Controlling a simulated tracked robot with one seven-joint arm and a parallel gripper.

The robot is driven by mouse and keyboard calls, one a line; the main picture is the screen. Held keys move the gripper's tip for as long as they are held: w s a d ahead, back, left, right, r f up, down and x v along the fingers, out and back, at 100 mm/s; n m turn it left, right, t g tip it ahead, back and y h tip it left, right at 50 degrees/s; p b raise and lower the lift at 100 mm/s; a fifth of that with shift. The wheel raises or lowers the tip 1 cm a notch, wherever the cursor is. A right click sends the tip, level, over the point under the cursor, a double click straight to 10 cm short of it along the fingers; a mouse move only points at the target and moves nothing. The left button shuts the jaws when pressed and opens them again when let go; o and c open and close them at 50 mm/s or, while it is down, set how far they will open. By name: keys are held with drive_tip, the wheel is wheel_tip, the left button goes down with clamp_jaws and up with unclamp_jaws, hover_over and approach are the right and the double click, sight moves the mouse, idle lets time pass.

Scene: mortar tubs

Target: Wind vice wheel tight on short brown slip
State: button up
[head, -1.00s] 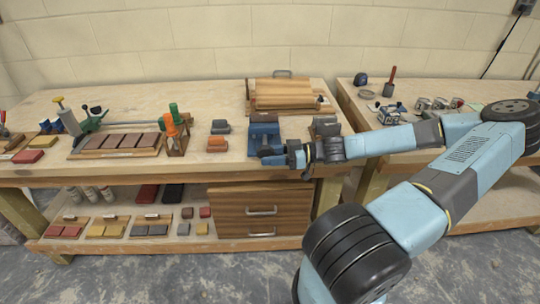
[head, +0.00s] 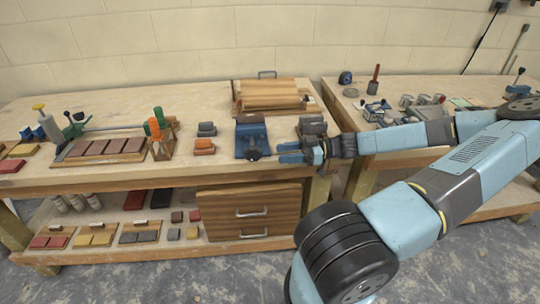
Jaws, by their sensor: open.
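The blue vice (head: 251,138) stands at the front edge of the left bench. Its small dark wheel (head: 254,154) faces me at the front. A narrow brownish piece (head: 250,118) shows at the top of the vice; I cannot tell whether it is the short brown slip or how firmly it sits. My gripper (head: 284,152) is just right of the wheel, its two blue fingers pointing left at about wheel height. The fingers are apart and empty, with a small gap to the wheel.
Grey blocks (head: 206,129) and an orange block (head: 204,146) lie left of the vice. A dark grey block (head: 312,127) lies behind my gripper. A wooden board (head: 270,97) stands behind the vice. Brown slips lie on a tray (head: 75,158) at left. Drawers (head: 225,212) are below.

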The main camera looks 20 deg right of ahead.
drive_tip(key=shift+v, duration=2.3)
